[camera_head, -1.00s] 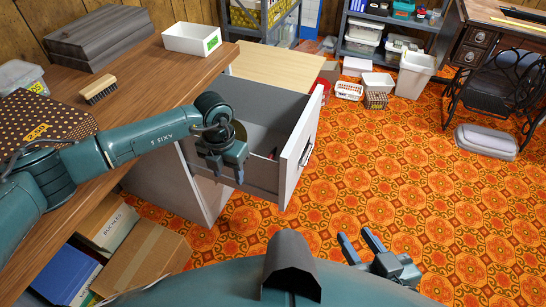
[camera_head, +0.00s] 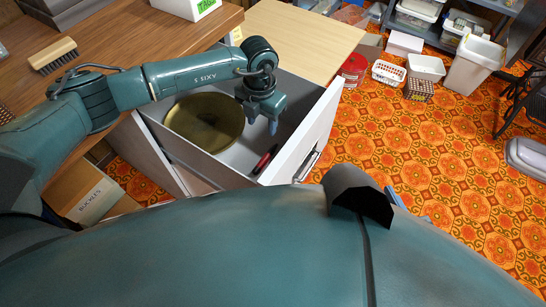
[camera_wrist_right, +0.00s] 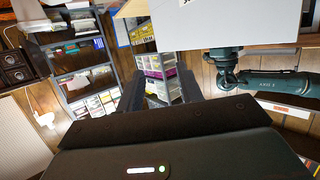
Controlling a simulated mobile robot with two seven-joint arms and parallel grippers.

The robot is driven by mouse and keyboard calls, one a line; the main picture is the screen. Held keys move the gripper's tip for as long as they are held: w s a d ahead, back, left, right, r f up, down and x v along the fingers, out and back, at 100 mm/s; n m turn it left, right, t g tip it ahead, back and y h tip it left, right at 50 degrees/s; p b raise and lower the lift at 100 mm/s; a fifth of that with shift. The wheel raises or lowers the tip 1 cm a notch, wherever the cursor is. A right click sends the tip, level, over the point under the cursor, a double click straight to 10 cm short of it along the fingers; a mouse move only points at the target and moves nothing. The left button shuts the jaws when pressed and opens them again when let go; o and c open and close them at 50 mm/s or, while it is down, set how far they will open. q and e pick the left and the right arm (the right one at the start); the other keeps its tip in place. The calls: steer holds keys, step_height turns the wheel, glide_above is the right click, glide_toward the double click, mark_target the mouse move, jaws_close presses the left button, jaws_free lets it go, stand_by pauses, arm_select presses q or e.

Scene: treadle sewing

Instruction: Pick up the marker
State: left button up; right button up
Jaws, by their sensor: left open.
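A slim red and dark object (camera_head: 265,159), which looks like the marker, lies in the open drawer (camera_head: 312,130) against its front end. My left gripper (camera_head: 262,123) is open and empty, fingers pointing down over the drawer, a little above and behind the red object.
A round brass-coloured dish (camera_head: 205,122) fills the drawer's left part. The wooden desk top (camera_head: 120,50) holds a brush (camera_head: 53,55) and a white box (camera_head: 187,7). A red tin (camera_head: 353,68) and white baskets stand beyond the drawer.

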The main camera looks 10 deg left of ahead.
arm_select(q)
step_height(320, 180, down, 10)
steer(key=b, duration=0.4)
steer(key=shift+s+f, duration=0.1)
steer(key=shift+s, duration=0.05)
steer(key=shift+f, duration=0.55)
step_height(320, 180, down, 4)
steer(key=shift+d+f+b, duration=0.15)
steer(key=shift+f+b, duration=0.05)
steer(key=shift+b, duration=0.85)
steer(key=shift+f, duration=0.35)
arm_select(e)
steer(key=a+f+n+t+y, duration=0.2)
steer(key=shift+w+a+n+t, duration=0.1)
steer(key=shift+w+n+t, duration=0.25)
steer(key=shift+n+t, duration=0.05)
arm_select(q)
jaws_close()
